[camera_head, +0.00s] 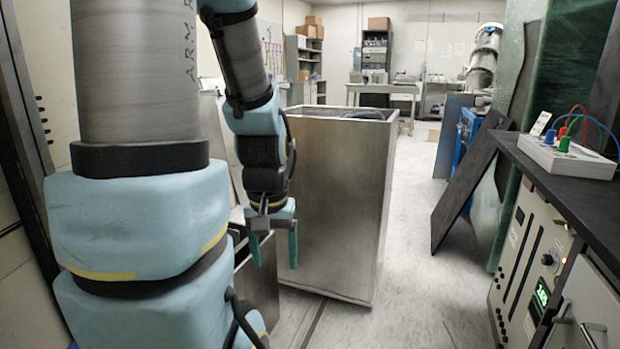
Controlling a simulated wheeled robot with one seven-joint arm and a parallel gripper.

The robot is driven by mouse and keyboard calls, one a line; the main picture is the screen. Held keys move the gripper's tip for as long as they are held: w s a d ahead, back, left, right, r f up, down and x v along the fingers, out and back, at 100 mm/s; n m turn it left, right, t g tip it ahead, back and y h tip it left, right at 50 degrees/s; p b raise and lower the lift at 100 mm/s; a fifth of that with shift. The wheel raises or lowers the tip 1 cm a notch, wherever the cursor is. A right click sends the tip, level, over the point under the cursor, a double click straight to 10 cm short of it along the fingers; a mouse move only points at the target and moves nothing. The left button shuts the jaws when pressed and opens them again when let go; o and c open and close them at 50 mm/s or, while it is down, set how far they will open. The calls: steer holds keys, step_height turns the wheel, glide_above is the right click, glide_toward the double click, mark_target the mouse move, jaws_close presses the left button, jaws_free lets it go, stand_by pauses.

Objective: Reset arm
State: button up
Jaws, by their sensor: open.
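My arm fills the left of the head view, with light blue joints and grey links. My gripper (274,256) hangs at its end, fingers pointing down. Its two teal fingers are apart, and I see nothing between them. It is in front of the left side of a tall metal bin (338,205), over its near face in the picture. I cannot tell the gap between them.
A black bench (565,190) with a white box and cables (568,155) stands at the right. A dark panel (470,190) leans near it. Pale floor (410,240) is clear between bin and bench. Shelves and a table (385,88) stand at the back.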

step_height(320, 180, up, 20)
steer(key=p, duration=1.7)
